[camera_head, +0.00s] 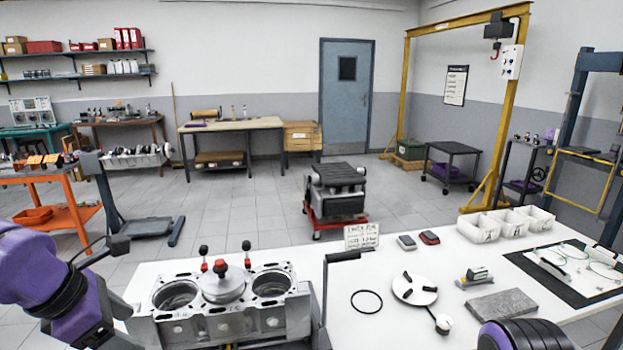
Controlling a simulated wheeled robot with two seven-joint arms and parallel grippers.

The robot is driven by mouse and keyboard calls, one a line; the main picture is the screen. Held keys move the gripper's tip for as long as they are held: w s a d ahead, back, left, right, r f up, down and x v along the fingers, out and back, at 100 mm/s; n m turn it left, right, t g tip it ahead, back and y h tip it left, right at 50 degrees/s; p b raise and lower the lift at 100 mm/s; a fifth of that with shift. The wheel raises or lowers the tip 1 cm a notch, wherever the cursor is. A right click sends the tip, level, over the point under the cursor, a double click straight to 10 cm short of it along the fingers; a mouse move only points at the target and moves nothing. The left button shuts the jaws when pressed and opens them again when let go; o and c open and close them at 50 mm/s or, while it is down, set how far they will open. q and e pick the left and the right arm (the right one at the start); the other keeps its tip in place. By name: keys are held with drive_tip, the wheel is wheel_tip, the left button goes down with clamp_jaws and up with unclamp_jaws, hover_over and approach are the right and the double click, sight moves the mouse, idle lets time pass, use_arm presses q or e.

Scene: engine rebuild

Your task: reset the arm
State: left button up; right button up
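My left arm (45,275), purple with black bands, comes in from the left and bends down at the left end of the engine block (220,325). Its gripper does not show; the fingertips seem to be below the picture edge. Part of my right arm (520,336), purple and black, shows at the bottom right edge. Its gripper is out of view too. The grey engine block sits at the front of the white workbench (400,270), with a round metal piece (222,284) with red and black knobs over its middle bore.
A black ring (367,301), a white disc tool (414,290), a grey slab (501,305) and a small grey-yellow device (474,277) lie on the bench. White bins (505,224) and a black mat (519,262) are at right. A dark crank handle (326,290) stands beside the block.

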use_arm(q)
drive_tip(key=w+f+m+t+y, duration=0.1)
drive_tip(key=w+f+y, duration=0.2)
drive_tip(key=f, duration=0.3)
drive_tip(key=w+f+t+y, duration=0.1)
drive_tip(key=w+f+y, duration=0.2)
drive_tip(key=f, duration=0.2)
drive_tip(key=s+d+f+m+t+b, duration=0.15)
drive_tip(key=f+m, duration=0.25)
drive_tip(key=f, duration=0.4)
drive_tip(key=s+d+f+m+g, duration=0.1)
drive_tip(key=s+f+m, duration=0.15)
drive_tip(key=f, duration=0.65)
drive_tip(key=s+a+f+m+g+b, duration=0.1)
drive_tip(key=s+f+m+g, duration=0.1)
drive_tip(key=s+f+m, duration=0.3)
drive_tip(key=s+a+f+m+g, duration=0.1)
drive_tip(key=s+f+m, duration=0.5)
drive_tip(key=s+f, duration=0.6)
drive_tip(key=s+a, duration=0.1)
drive_tip(key=s, duration=0.4)
drive_tip(key=shift+s+g+b, duration=0.3)
drive_tip(key=shift+g+b, duration=0.05)
